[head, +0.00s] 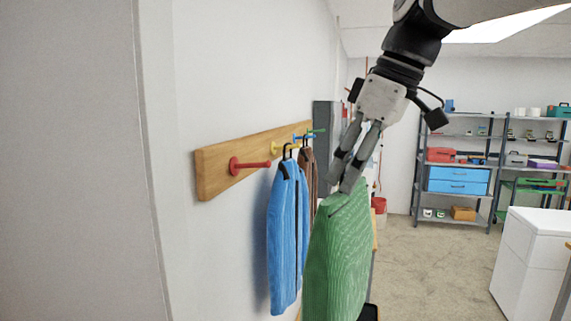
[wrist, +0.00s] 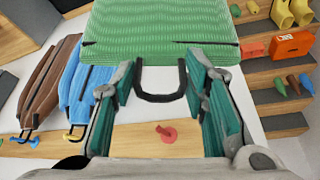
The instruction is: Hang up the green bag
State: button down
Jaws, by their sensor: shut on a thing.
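The green bag (head: 338,255) hangs below my gripper (head: 346,172), off the floor and to the right of the wall rack. In the wrist view the green bag (wrist: 160,32) is at the top, with its black handle loop (wrist: 160,97) between my gripper's fingers (wrist: 160,78). My gripper is shut on the bag at its handle end. The wooden rack (head: 212,176) has a bare red peg (head: 250,165) at its near end. The red peg (wrist: 166,134) shows below the handle loop in the wrist view, apart from it.
A blue bag (head: 284,240) hangs at the yellow peg (head: 285,147), and a brown bag (head: 309,170) hangs behind it at the blue peg (wrist: 20,139). Stocked shelves (head: 455,188) and a white cabinet (head: 530,262) stand at the right. Floor between is open.

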aim_at(257, 165)
jog(key=shift+n, duration=0.3)
jog(key=shift+w+a+f+p, duration=0.1)
jog(key=shift+w+a+p, duration=0.4)
jog(key=shift+w+a, duration=1.55)
jog(key=shift+w+a+f+p, duration=0.1)
jog(key=shift+w+a+p, duration=0.45)
jog(key=shift+w+a, duration=1.5)
jog(key=shift+w+a+f+p, duration=0.1)
jog(key=shift+w+a+p, duration=0.75)
jog(key=shift+a, duration=2.1)
jog(key=shift+w+a+f+b, duration=0.45)
jog(key=shift+a+f+b, duration=0.1)
jog(key=shift+b, duration=0.05)
jog(key=c, duration=0.9)
grip_release()
jog(key=shift+o, duration=0.2)
